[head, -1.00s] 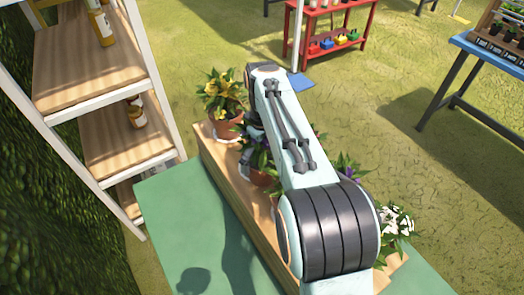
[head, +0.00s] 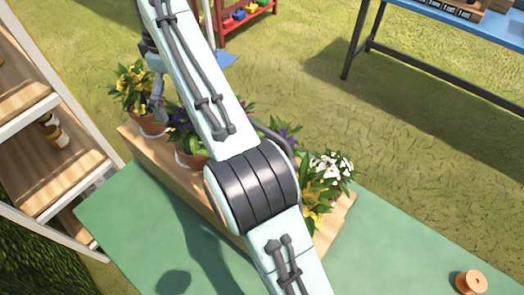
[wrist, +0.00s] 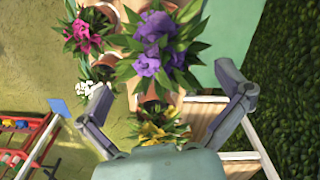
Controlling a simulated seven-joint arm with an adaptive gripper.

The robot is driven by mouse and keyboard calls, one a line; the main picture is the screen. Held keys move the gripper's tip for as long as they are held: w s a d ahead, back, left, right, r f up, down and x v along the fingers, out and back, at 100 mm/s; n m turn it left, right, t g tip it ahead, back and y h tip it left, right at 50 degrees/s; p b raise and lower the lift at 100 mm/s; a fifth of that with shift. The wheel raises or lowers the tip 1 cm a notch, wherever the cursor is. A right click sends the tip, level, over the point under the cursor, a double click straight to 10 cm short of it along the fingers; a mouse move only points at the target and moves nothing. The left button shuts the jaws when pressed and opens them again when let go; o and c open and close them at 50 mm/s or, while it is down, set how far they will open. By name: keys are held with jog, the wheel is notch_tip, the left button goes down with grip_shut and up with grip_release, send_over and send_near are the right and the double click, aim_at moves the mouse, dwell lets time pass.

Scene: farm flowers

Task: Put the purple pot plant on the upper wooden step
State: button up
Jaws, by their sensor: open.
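A purple-flowered pot plant (head: 184,120) in a terracotta pot stands on the wooden stand (head: 170,163) in the head view, left of my arm. More purple flowers (head: 284,134) show to the right of my arm. In the wrist view, a purple plant (wrist: 160,45) fills the upper middle, beyond my fingers. My gripper (wrist: 166,92) is open, with its two fingers wide apart and nothing between them. In the head view, my gripper (head: 157,100) is partly hidden by my arm, close to the yellow plant (head: 135,85). I cannot clearly tell the stand's upper step from its lower one.
White flowers (head: 330,165) and yellow flowers (head: 315,205) stand at the right end. Pink flowers (wrist: 85,37) show in the wrist view. A green table (head: 400,235) holds a copper-coloured spool (head: 471,282). A shelf (head: 50,150) stands left. The table's right part is mostly clear.

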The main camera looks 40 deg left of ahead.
jog(key=w+d+r+m, duration=0.1)
jog(key=w+d+m, duration=0.25)
jog(key=d, duration=0.25)
jog(key=w+d+r+m, duration=0.2)
jog(key=w+d, duration=0.3)
jog(key=d, duration=0.2)
jog(key=d+m, duration=0.5)
jog(key=d, duration=0.9)
jog(key=s+d+f+m, duration=0.5)
jog(key=s+d+f, duration=0.1)
jog(key=s+d, duration=0.1)
jog(key=s+d+f+m, duration=0.5)
jog(key=s+d+f, duration=0.1)
jog(key=d, duration=0.3)
jog(key=shift+s+d+y, duration=0.3)
jog(key=shift+s+y, duration=0.1)
jog(key=shift+s, duration=0.25)
